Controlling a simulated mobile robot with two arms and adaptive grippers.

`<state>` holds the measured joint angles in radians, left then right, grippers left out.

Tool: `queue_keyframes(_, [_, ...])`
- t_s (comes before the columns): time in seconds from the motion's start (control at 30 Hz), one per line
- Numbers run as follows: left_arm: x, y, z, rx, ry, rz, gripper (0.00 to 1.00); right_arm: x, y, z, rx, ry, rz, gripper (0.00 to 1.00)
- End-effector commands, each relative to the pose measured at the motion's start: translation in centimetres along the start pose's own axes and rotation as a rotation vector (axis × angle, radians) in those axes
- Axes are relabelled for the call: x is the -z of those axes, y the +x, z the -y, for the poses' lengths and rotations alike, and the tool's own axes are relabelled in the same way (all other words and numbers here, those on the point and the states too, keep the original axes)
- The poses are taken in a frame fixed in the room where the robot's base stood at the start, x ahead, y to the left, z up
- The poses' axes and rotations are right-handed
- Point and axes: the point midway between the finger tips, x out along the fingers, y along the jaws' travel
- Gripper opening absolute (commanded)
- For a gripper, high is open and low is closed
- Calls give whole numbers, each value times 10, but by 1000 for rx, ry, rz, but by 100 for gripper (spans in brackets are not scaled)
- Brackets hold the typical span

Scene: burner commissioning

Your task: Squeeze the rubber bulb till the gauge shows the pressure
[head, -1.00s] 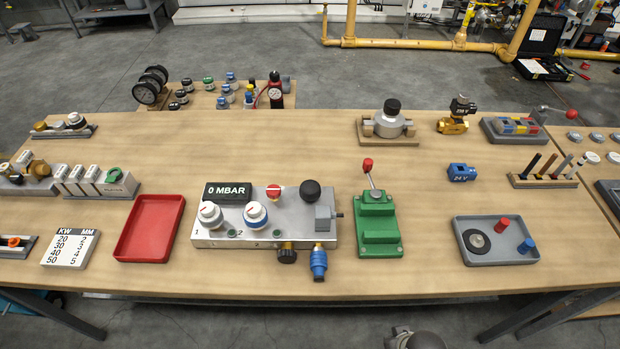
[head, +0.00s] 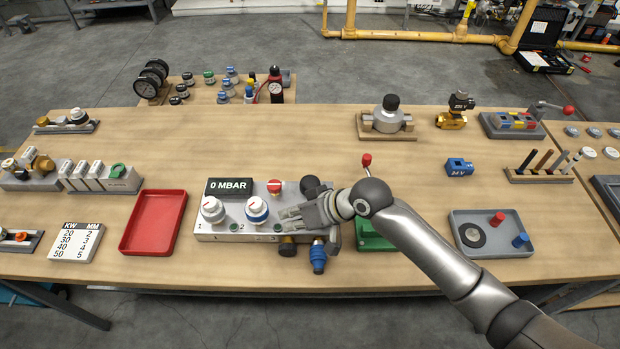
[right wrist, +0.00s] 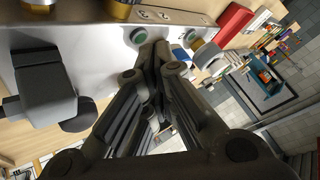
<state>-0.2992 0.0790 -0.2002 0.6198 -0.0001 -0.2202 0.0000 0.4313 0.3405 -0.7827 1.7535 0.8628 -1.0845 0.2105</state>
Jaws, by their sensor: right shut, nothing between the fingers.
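A silver panel (head: 215,236) on the table carries a black display (head: 229,187) that reads 0 MBAR. A round black bulb (head: 311,185) sits at the panel's back right, partly hidden by my right gripper. My right gripper (head: 283,215) is shut and empty over the right half of the panel, just in front of the bulb. In the right wrist view its fingers (right wrist: 158,62) are together close to a green button (right wrist: 138,35). I cannot tell whether they touch the panel. My left gripper is not in view.
White dials (head: 257,210) and a red knob (head: 274,186) stand left of the gripper. A grey block (right wrist: 45,88) is beside the fingers in the wrist view. My right arm partly covers the green lever base (head: 372,240). A red tray (head: 153,222) lies left.

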Motion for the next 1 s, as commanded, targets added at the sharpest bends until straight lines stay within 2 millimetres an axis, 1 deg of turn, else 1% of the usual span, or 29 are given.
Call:
queue_keyframes(0.03, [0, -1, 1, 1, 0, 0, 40, 18, -3, -6, 2, -5, 3, 0])
queue_keyframes(0.17, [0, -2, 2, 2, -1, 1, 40, 57, -12, -19, 16, 26, 12, 0])
queue_keyframes(0.3, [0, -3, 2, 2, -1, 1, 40, 98, -31, -42, 4, 85, 3, 0])
queue_keyframes(0.4, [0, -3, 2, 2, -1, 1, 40, 122, -46, -57, -10, 130, -13, 0])
queue_keyframes(0.5, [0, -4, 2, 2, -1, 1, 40, 141, -59, -68, -22, 164, -30, 0])
queue_keyframes(0.67, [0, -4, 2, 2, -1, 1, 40, 153, -68, -76, -30, 192, -44, 0])
queue_keyframes(1.0, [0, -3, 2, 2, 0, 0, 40, 154, -69, -76, -29, 193, -45, 0])
